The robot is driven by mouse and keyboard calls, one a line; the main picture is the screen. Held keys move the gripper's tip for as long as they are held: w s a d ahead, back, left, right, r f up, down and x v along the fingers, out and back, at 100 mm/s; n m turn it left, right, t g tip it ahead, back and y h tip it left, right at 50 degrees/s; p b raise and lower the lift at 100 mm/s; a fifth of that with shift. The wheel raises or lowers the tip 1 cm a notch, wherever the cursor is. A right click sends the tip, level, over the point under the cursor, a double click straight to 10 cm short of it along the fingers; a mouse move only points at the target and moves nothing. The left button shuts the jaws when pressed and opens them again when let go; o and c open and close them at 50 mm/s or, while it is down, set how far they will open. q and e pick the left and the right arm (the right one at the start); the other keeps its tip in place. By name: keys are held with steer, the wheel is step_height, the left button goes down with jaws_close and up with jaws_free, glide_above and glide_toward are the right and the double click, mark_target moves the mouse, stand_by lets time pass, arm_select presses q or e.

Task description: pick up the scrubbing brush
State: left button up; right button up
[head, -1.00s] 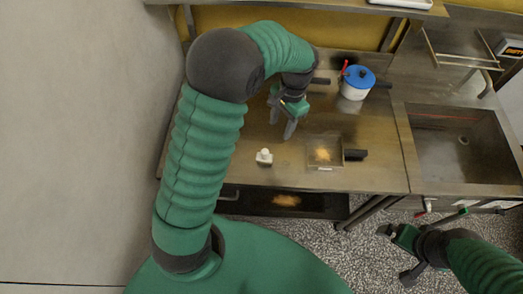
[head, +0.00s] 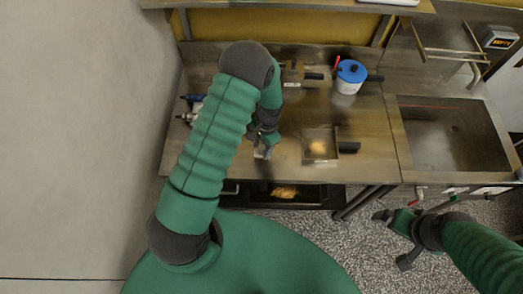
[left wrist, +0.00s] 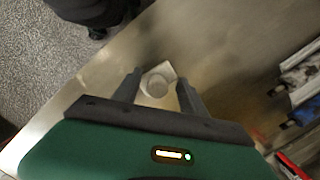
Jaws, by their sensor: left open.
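The scrubbing brush (left wrist: 155,84) looks like a small off-white block with a round knob on top. In the left wrist view it lies between the two open fingers of my left gripper (left wrist: 159,90), with no clear contact on either side. In the head view my left gripper (head: 262,149) is over it near the table's front edge and hides most of it. My right gripper (head: 392,238) is low at the right over the speckled floor, away from the table, its fingers apart and empty.
On the steel table (head: 290,165) a square pan (head: 319,148) with a dark handle lies right of the left gripper. A blue-lidded white pot (head: 349,78) stands at the back. Small blue-and-white items (head: 191,108) lie at the left. A sink (head: 450,135) is at the right.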

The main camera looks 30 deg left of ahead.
arm_select(q)
steer(key=shift+w, duration=0.1)
steer(key=shift+d, duration=0.2)
steer(key=c, duration=0.4)
steer(key=shift+d+r, duration=0.1)
jaws_close()
arm_select(e)
steer(key=shift+d+f, duration=0.1)
steer(key=shift+d, duration=0.15)
steer(key=shift+w+a, duration=0.1)
